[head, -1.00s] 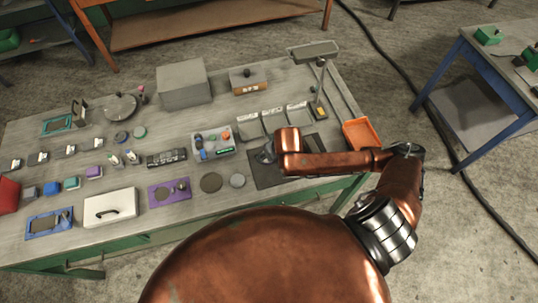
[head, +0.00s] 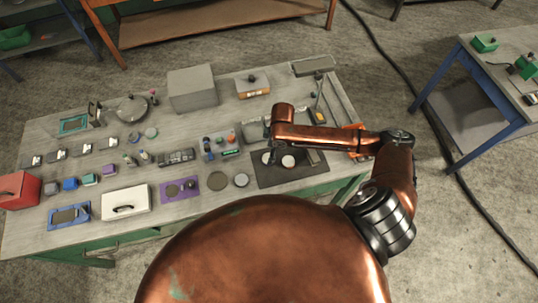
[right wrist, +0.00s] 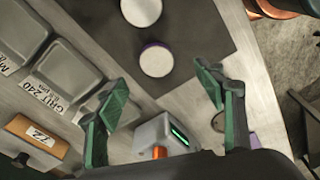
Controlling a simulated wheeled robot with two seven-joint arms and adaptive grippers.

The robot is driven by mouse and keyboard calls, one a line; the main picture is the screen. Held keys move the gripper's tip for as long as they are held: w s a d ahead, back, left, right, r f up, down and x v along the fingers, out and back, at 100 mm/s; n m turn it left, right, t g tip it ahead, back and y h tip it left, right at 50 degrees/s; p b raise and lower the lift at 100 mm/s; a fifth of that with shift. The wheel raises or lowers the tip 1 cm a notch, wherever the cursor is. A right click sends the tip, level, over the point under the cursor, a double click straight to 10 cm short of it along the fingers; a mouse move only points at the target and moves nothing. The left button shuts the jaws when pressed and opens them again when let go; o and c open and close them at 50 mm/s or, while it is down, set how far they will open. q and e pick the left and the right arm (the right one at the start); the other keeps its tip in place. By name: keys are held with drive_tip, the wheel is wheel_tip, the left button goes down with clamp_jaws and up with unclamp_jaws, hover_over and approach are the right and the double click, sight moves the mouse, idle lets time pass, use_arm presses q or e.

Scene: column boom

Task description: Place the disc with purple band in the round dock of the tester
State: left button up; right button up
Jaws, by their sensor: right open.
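The disc with purple band (right wrist: 155,60) lies flat on the dark mat in the right wrist view. Its top is pale and purple shows along its edge. In the head view it seems to be the left pale disc (head: 266,158), partly hidden by my gripper. A second pale disc (right wrist: 140,10) lies beside it, apart. My right gripper (right wrist: 158,92) is open and empty above the table, its fingers apart near the banded disc. A purple plate (head: 180,190) has a round dark recess; I cannot tell whether it is the tester. My left gripper is out of view.
The dark mat (head: 262,178) also carries a grey block (head: 313,157). Labelled grey trays (right wrist: 50,75) lie beside the mat. A white case (head: 125,202), a blue plate (head: 68,215) and a red box (head: 20,190) stand at left. Two flat discs lie between purple plate and mat.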

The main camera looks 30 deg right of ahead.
drive_tip(key=shift+w+d+f+n+p, duration=0.1)
drive_tip(key=shift+w+n+p, duration=0.25)
drive_tip(key=shift+n, duration=0.55)
drive_tip(key=shift+f, duration=0.2)
drive_tip(key=f, duration=0.2)
drive_tip(key=f+p, duration=0.1)
drive_tip(key=f, duration=0.2)
drive_tip(key=w+f, duration=0.1)
drive_tip(key=f, duration=0.1)
drive_tip(key=shift+a+f, duration=0.3)
drive_tip(key=shift+a, duration=0.05)
drive_tip(key=shift+w+r, duration=0.1)
drive_tip(key=c, duration=1.7)
